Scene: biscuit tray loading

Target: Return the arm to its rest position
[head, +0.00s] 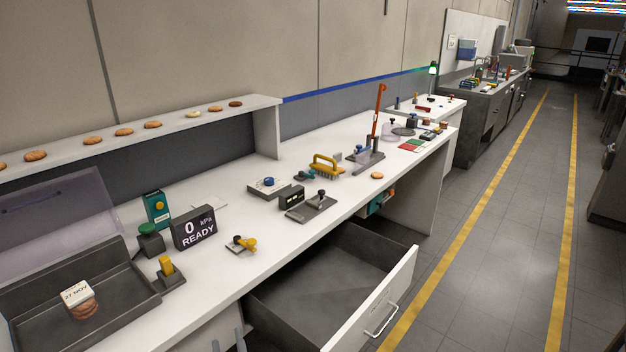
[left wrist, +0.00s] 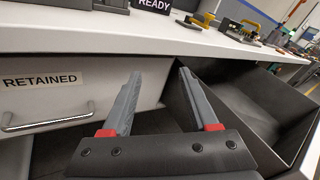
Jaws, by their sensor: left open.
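My left gripper (head: 228,341) shows only as fingertips at the bottom edge of the head view, below the front edge of the white bench. In the left wrist view my left gripper (left wrist: 159,76) has its two grey fingers apart with nothing between them. It points at the bench front, between the drawer labelled RETAINED (left wrist: 70,88) and an open grey drawer on the right. The rest of my left arm is out of the head view. My right gripper is in neither view.
The open drawer (head: 398,300) juts out from the bench and looks empty. A dark tray (head: 30,315) holds stacked biscuits (head: 83,308) with a date card. A READY display (head: 194,228) and several fixtures stand on the bench. The aisle floor on the right is clear.

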